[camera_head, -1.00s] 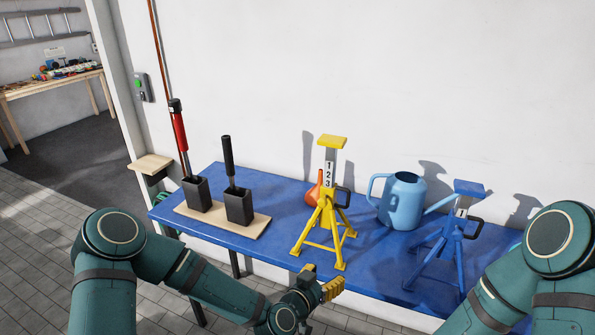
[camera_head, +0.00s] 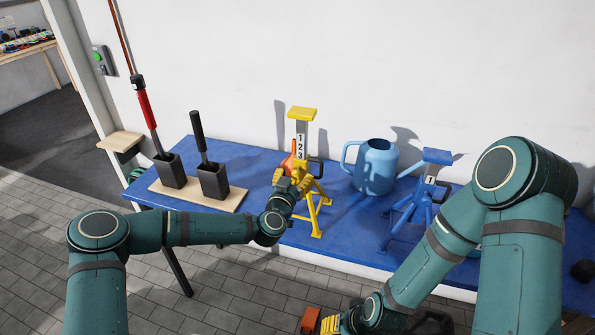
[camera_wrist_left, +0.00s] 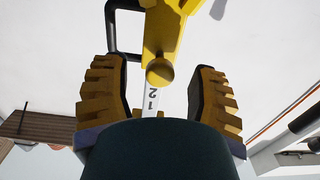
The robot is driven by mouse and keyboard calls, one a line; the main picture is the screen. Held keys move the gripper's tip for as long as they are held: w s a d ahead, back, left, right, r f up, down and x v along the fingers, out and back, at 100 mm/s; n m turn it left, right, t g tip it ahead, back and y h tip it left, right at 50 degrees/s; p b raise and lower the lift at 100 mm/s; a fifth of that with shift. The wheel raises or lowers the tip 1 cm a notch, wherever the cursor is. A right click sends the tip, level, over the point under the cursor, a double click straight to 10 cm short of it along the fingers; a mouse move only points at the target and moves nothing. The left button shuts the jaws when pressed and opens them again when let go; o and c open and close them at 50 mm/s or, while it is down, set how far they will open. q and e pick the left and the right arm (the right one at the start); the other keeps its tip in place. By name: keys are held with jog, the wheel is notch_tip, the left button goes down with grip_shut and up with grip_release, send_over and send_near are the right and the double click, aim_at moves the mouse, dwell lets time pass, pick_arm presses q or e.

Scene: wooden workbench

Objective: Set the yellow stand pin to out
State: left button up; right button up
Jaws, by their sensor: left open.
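The yellow stand (camera_head: 303,113) stands upright on the blue workbench, with a column marked 1, 2, 3 and a black handle (camera_head: 317,166) on its right side. My left gripper (camera_head: 292,184) is in front of the stand and hides part of its body. In the left wrist view, the open fingers (camera_wrist_left: 160,98) lie either side of a round yellow knob (camera_wrist_left: 160,73), seemingly the pin's end, with visible gaps to it. Whether the pin is in or out is unclear. My right gripper (camera_head: 320,321) is low at the bottom edge, its opening unclear.
A blue stand (camera_head: 433,158) and a blue watering can (camera_head: 377,167) are to the right. Two black holders (camera_head: 213,182) with upright handles stand on a board at the left. The blue bench (camera_head: 256,233) has a bare front strip.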

aim_at(295, 177)
pick_arm(q)
jog(key=shift+x, duration=1.55)
